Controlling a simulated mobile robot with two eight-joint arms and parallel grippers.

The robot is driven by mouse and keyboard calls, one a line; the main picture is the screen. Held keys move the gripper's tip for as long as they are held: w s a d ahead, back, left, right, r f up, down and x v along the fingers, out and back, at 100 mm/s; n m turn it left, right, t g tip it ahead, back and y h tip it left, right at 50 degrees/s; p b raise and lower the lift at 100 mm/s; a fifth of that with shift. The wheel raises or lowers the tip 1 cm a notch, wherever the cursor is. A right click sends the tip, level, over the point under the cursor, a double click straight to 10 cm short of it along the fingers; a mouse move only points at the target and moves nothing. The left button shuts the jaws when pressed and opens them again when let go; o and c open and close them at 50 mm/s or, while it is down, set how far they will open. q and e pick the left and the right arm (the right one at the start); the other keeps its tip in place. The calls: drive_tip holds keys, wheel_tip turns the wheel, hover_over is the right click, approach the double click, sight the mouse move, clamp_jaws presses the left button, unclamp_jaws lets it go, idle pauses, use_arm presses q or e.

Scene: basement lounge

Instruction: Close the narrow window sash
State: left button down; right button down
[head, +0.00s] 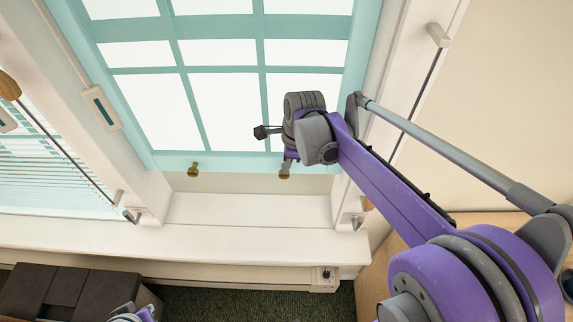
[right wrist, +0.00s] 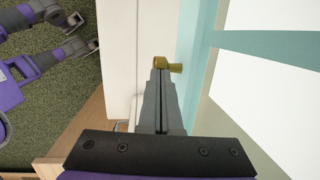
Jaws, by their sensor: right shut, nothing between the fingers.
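The pale teal sash (head: 185,110) with white panes fills the upper middle of the head view. Two brass knobs sit along its bottom rail, a left knob (head: 194,170) and a right knob (head: 284,172). A beige strip shows between the rail and the white sill (head: 250,210). My right gripper (head: 288,160) is shut and empty at the right knob. In the right wrist view its fingertips (right wrist: 160,66) are just at the brass knob (right wrist: 175,68); I cannot tell whether they touch. My left gripper (right wrist: 84,34) shows at the upper left there; its jaw opening is unclear.
Another window with blinds (head: 35,160) stands at the left, beyond a white post (head: 105,130). Dark brown furniture (head: 70,292) stands at the lower left on green carpet (head: 250,300). A plain cream wall (head: 510,100) is at the right.

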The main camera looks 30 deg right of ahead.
drive_tip(key=shift+f, duration=0.2)
